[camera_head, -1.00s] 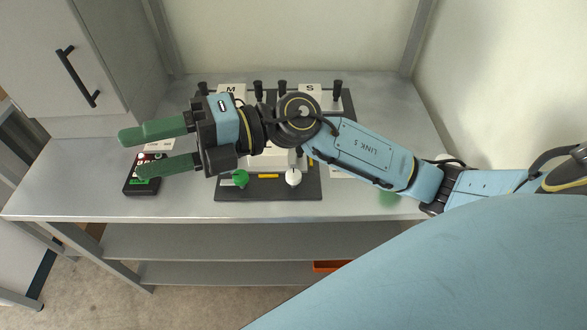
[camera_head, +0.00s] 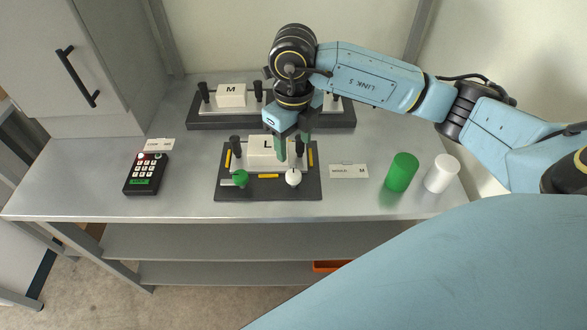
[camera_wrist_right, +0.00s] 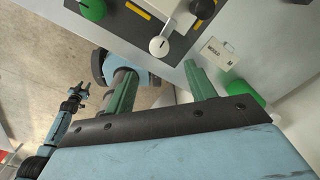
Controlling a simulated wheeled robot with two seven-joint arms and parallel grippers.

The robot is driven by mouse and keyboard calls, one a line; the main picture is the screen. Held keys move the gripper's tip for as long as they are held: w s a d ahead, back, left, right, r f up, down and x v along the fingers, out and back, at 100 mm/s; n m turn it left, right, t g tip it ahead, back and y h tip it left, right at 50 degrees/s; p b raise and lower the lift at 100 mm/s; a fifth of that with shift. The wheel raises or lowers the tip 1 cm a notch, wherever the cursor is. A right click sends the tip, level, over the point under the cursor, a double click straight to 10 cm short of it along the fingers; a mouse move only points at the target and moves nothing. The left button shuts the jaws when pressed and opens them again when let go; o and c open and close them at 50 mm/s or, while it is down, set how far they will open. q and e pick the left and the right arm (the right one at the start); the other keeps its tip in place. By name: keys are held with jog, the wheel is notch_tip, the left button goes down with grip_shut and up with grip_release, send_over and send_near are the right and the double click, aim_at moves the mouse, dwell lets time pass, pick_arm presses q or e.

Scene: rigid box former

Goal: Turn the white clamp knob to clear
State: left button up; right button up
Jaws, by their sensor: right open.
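The white clamp knob (camera_head: 293,178) is at the front right of the dark fixture plate (camera_head: 268,190) that carries the block marked L (camera_head: 258,146). My right gripper (camera_head: 295,147) points down above the plate, behind the white knob. Its green fingers (camera_wrist_right: 160,75) are apart with nothing between them, and the knob is clear of them. A green knob (camera_head: 240,178) is at the plate's front left. My left gripper is small at the left of the wrist view (camera_wrist_right: 78,92); its jaw state is unclear.
A keypad (camera_head: 146,174) lies at the left. A rear rack (camera_head: 215,122) holds a block marked M (camera_head: 231,96). The bench front is clear.

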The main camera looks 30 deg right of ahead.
aim_at(294, 174)
notch_tip(294, 174, down, 10)
jog(key=shift+r, duration=0.15)
jog(key=shift+c, duration=0.3)
jog(key=c, duration=0.9)
